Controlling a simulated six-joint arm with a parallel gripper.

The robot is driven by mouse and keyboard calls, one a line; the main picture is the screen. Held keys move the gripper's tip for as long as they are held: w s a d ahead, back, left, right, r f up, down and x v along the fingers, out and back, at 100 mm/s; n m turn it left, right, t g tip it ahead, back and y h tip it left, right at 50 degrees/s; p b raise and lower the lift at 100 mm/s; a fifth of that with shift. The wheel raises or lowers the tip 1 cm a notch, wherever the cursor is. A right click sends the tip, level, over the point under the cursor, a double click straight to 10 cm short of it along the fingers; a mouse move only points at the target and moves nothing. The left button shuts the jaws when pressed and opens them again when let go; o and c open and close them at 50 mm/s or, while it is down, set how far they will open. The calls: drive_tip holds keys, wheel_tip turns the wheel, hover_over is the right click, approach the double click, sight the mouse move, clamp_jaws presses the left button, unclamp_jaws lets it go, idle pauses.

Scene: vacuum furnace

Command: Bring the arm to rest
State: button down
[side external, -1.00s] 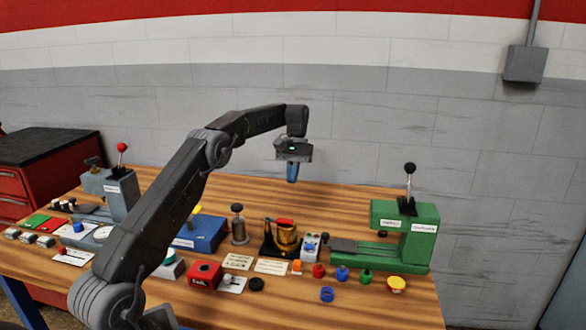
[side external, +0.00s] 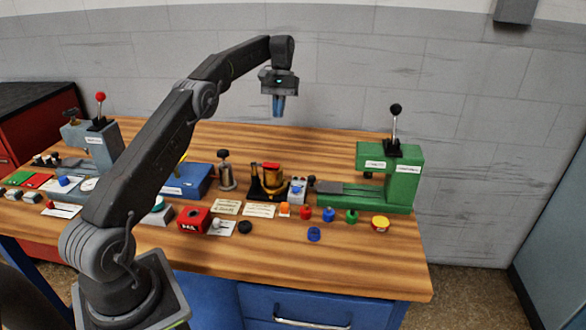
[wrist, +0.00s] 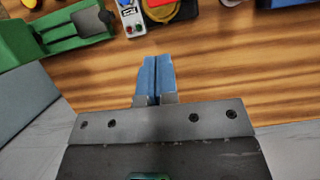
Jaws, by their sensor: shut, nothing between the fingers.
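My gripper (side external: 278,106) hangs fingers-down above the back part of the wooden table, behind the brass-coloured furnace piece. Its blue fingers are together with nothing between them. In the wrist view the two blue fingers (wrist: 158,78) lie side by side over bare wood. My arm reaches up from its base at the table's front and bends down at the wrist.
A green lever press (side external: 390,178) stands at the right and a grey lever press (side external: 97,150) at the left. Between them are a blue block (side external: 188,182), a brass cylinder (side external: 272,180), a red box (side external: 192,220) and several small coloured caps. The table's back strip is clear.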

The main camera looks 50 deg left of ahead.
drive_tip(key=s+d+r+m+t+y, duration=0.1)
drive_tip(key=s+d+r+m+t, duration=0.1)
drive_tip(key=s+d+r, duration=0.55)
drive_tip(key=s+d+r+m+t+y, duration=0.2)
drive_tip(key=d+r, duration=0.3)
drive_tip(key=d, duration=0.5)
drive_tip(key=s+d+f+m+t, duration=0.1)
drive_tip(key=s+d+f, duration=0.1)
drive_tip(key=s, duration=0.4)
drive_tip(key=s+d+f+m+t, duration=0.2)
drive_tip(key=s+d+f, duration=0.1)
drive_tip(key=s, duration=0.4)
drive_tip(key=s+d+f+m+t, duration=0.1)
drive_tip(key=s+d+f, duration=0.2)
drive_tip(key=s+d, duration=0.2)
drive_tip(key=shift+s+t, duration=0.4)
drive_tip(key=shift+s, duration=0.7)
